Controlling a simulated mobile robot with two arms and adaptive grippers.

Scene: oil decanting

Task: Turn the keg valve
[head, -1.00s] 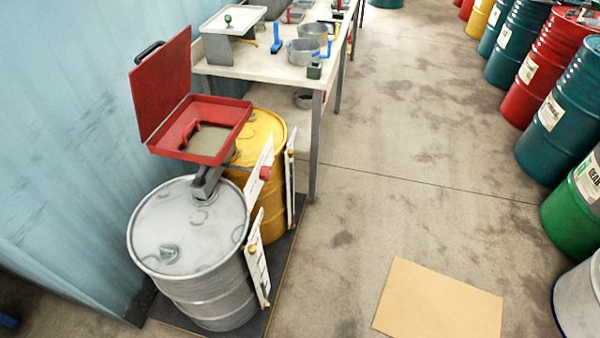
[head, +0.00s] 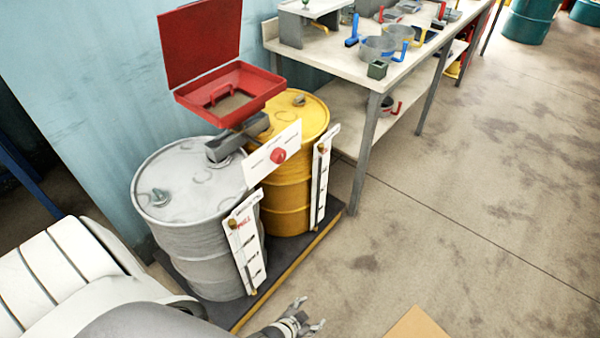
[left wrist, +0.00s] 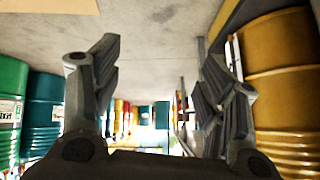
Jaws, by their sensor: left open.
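A grey metal keg (head: 185,245) and a yellow keg (head: 288,190) stand side by side on a low dark platform. A red round knob (head: 278,156), which looks like the valve, sits on a white labelled plate (head: 258,172) in front of the kegs. My left gripper (head: 308,314) is low at the bottom of the head view, in front of the platform, apart from the knob and kegs. Its two fingers show spread and empty in the left wrist view (left wrist: 160,85), with a yellow drum (left wrist: 280,85) at the right. My right gripper is not in view.
A red open-lidded tray (head: 235,95) stands above the kegs. White gauge boards (head: 245,250) stand upright before them. A workbench (head: 410,70) with pots and tools is behind to the right. The platform has a yellow edge (head: 290,275). The floor to the right is mostly clear.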

